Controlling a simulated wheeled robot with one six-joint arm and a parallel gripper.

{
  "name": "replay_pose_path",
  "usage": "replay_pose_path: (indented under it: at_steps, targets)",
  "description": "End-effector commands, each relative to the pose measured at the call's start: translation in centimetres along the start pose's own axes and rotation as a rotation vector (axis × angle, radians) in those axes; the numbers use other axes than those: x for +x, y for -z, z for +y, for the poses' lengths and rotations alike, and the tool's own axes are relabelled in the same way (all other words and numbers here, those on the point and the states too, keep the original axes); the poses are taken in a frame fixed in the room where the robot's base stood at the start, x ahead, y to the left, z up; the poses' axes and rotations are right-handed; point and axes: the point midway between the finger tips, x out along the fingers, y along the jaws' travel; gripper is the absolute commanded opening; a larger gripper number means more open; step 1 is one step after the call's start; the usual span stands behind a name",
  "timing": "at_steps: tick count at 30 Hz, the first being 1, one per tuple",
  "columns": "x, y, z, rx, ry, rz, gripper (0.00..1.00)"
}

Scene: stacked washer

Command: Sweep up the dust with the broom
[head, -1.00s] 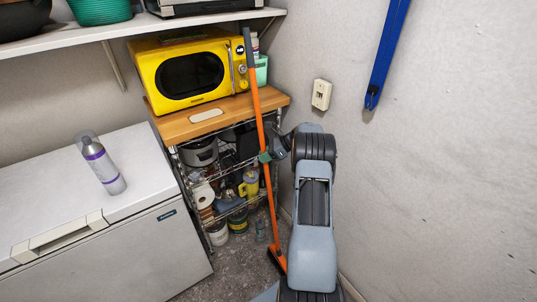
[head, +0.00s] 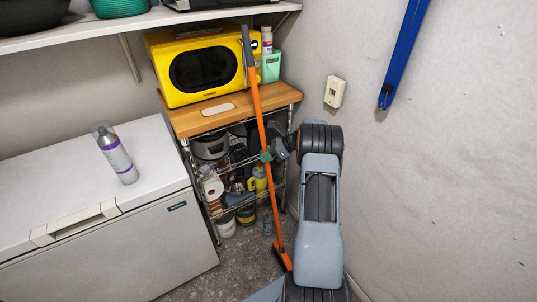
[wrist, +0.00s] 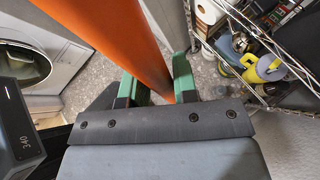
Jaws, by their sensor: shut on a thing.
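The broom (head: 260,115) has a long orange handle with a grey top end and stands nearly upright, leaning slightly. Its orange head (head: 282,257) with dark bristles is low by the floor, partly beside my arm. My gripper (head: 272,155) is shut on the handle around its middle. In the wrist view the green fingers of my gripper (wrist: 158,92) sit on both sides of the orange handle (wrist: 115,40). I cannot make out any dust on the grey speckled floor (head: 200,280).
A wire cart (head: 210,222) with a wooden top carries a yellow microwave (head: 205,68) behind the broom. A white chest freezer (head: 165,245) with a spray can (head: 115,155) stands left. A wall with an outlet (head: 334,91) is close on the right. Little floor is free.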

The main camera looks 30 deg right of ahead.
Motion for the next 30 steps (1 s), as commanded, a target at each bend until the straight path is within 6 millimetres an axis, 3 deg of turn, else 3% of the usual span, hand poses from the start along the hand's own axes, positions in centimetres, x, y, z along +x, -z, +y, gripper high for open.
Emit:
replay_pose_path:
  at_steps: [10,21,30]
  targets:
    - [0.2,-0.3,0.1,-0.002,0.000,-0.003,0.00]
    - [3.1,-1.6,1.1,0.000,-0.007,-0.026,0.00]
    - [3.6,-1.8,1.2,0.003,-0.007,-0.029,0.00]
